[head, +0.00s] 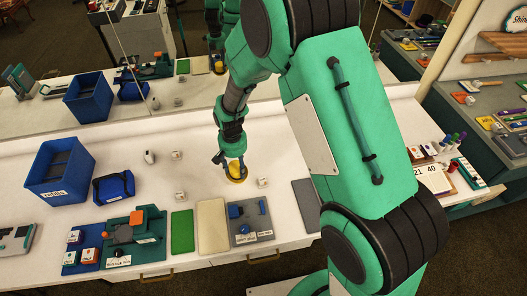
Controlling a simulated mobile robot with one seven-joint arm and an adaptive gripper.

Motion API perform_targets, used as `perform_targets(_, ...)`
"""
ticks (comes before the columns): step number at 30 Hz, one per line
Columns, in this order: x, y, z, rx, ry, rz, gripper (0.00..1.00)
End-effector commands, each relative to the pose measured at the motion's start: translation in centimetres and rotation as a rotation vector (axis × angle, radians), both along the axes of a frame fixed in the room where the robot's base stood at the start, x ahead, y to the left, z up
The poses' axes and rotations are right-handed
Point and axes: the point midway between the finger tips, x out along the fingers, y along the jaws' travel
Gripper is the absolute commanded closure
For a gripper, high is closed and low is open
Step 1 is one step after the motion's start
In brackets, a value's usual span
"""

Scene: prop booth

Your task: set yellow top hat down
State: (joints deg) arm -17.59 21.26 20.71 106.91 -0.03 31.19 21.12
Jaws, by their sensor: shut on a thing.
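The yellow top hat (236,173) is small in the head view, at the middle of the white counter (140,205). My gripper (229,160) reaches down from above and is shut on the hat. The fingers cover part of the hat's upper side. The hat is at or close above the counter top; I cannot tell whether it touches.
A blue bin (45,190) and a blue bag (114,187) stand left. Along the front lie a green tray (150,255), green mat (182,230), beige mat (212,226) and grey tray (262,234). A mirror stands behind.

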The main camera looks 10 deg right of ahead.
Motion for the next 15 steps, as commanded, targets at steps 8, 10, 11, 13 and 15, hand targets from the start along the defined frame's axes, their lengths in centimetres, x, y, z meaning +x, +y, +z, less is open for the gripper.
perform_targets(8, 0.1, -7.1, 0.3, -0.001, 0.001, -0.069, 0.67)
perform_targets(10, 0.0, -9.0, 0.3, -0.001, 0.002, -0.088, 0.67)
perform_targets(11, -0.1, -9.8, 0.3, -0.001, 0.002, -0.095, 0.67)
perform_targets(13, -0.3, -11.6, 0.4, -0.001, 0.003, -0.112, 0.67)
perform_targets(15, -0.6, -13.2, 0.4, -0.002, 0.004, -0.128, 0.67)
